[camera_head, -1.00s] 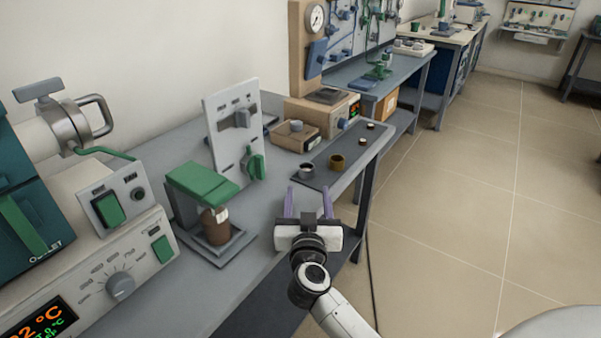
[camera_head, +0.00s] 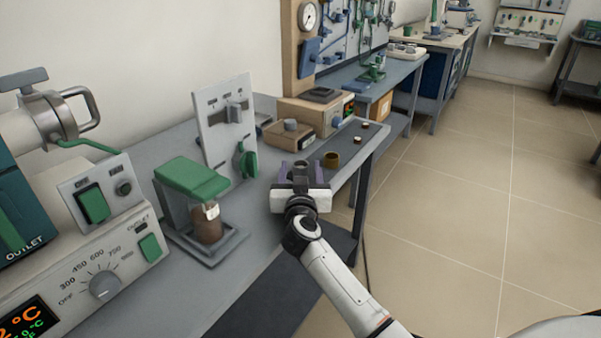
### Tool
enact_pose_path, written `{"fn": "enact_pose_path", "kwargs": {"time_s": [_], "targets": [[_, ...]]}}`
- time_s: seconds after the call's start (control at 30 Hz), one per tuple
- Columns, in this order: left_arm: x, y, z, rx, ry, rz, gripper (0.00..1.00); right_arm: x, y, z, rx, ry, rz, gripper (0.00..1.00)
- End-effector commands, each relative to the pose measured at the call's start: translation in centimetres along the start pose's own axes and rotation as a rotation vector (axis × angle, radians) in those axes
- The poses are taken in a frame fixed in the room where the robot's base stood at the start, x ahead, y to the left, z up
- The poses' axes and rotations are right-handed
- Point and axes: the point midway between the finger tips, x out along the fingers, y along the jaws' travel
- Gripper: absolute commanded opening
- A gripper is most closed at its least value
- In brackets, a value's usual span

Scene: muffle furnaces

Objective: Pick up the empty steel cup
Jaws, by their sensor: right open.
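The steel cup (camera_head: 300,166) stands on the dark mat (camera_head: 346,142) on the workbench. My right gripper (camera_head: 299,172) is open, with its purple fingers reaching forward to either side of the cup. The gripper body hides the cup's lower part, and I cannot tell whether the fingers touch it. I cannot see into the cup. My left gripper is not in view.
A brass-coloured cup (camera_head: 331,160) stands close to the right of the right gripper. Two small items (camera_head: 358,140) lie farther back on the mat. A green-topped device (camera_head: 193,178) and an upright switch panel (camera_head: 225,128) stand to the left. The bench's right edge is near.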

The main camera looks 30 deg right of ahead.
Motion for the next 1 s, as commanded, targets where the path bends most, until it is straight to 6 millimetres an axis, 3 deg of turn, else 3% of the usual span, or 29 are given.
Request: {"fn": "enact_pose_path", "kwargs": {"time_s": [0.07,0.33,0.63,1.0], "targets": [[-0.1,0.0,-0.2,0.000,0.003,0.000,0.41,0.0,0.0,0.0,0.000,0.000,0.000,0.55],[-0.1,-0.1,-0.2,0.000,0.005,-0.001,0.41,0.0,0.0,0.0,-0.001,0.000,0.001,0.10],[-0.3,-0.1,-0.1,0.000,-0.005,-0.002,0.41,-0.1,0.0,-0.8,0.000,0.002,0.001,0.10],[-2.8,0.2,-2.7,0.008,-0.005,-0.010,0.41,-0.4,0.0,-8.0,0.000,0.004,0.000,0.10]]}}
